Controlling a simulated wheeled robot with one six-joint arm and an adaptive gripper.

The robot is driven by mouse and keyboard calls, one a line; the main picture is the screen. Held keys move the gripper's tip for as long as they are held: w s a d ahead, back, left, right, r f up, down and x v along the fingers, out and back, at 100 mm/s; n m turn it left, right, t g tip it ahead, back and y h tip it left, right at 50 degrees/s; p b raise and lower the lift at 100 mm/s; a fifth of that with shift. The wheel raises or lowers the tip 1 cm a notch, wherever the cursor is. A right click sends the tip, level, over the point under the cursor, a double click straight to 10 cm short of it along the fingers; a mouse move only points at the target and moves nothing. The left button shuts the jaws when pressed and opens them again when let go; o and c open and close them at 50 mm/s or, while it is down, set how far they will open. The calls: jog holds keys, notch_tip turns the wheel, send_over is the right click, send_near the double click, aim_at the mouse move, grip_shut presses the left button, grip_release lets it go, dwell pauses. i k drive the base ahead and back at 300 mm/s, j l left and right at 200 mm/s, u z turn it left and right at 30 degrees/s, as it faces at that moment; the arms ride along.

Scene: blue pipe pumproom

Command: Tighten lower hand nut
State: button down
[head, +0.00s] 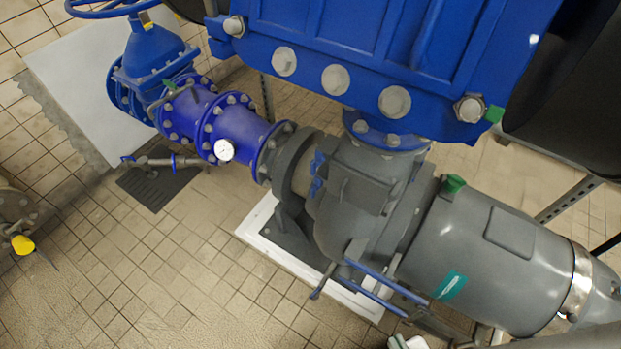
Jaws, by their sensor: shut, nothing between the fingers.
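Two small blue fittings sit one above the other on the left side of the grey pump housing (365,195), near its flange. They look like hand nuts: the upper one (318,162) and the lower one (316,187). They are too small in the picture to tell how tight either is. I cannot make out my gripper in the head view, so its place relative to the nuts does not show.
A blue pipe (240,130) with a white gauge (224,150) runs left from the pump. A large blue casing (335,35) overhangs it. Blue bars (375,285) stick out low in front.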

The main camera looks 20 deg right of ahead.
aim_at(318, 182)
jog(key=i+j+u, duration=0.15)
jog(key=j, duration=0.25)
jog(key=i+j+u, duration=0.15)
jog(key=j, duration=0.2)
jog(key=i+j+u, duration=0.15)
jog(key=j, duration=0.2)
